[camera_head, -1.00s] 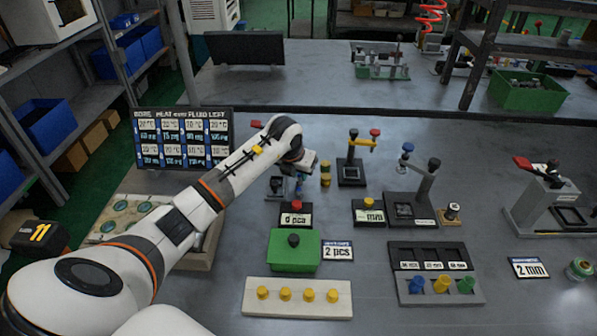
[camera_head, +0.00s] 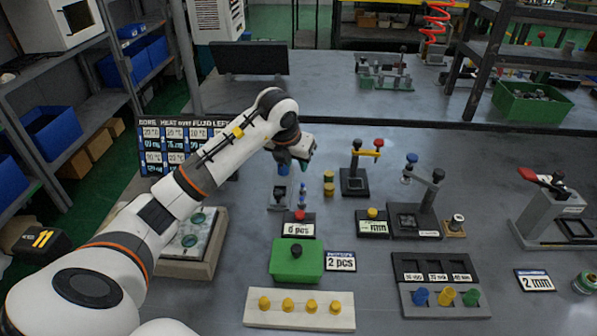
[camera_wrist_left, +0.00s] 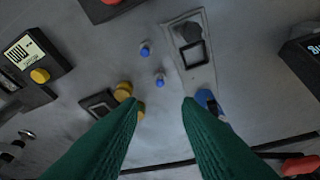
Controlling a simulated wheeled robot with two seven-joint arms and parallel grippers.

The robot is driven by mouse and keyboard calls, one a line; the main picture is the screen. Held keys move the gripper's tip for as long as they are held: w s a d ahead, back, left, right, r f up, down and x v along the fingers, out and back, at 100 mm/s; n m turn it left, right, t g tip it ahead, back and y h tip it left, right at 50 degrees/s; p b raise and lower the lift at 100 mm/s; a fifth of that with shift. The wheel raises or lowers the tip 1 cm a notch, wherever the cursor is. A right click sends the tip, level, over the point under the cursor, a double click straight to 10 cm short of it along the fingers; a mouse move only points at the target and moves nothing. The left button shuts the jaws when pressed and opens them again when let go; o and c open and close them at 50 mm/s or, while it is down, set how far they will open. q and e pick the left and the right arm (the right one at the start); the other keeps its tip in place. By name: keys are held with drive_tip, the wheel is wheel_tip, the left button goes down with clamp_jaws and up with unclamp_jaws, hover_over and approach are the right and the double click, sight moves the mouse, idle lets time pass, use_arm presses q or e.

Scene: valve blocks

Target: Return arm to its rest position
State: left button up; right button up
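My left arm (camera_head: 205,165) reaches in from the left in the head view, bent over the middle of the bench. Its left gripper (camera_wrist_left: 162,103) shows in the wrist view as two green fingers spread apart, with only the bench seen between them. In the head view the gripper is small and partly hidden behind the wrist. It hangs above the bench, near a small grey fixture (camera_head: 280,196). My right gripper is in neither view.
A green box (camera_head: 297,262), a peg strip (camera_head: 262,318) and yellow cylinders (camera_head: 329,183) stand nearby. A lever stand (camera_head: 430,205) is to the right. The arm partly covers a display board (camera_head: 152,130) and a pale tray (camera_head: 185,268).

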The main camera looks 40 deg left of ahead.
use_arm(q)
drive_tip(key=shift+s+r, duration=0.3)
drive_tip(key=shift+r, duration=0.35)
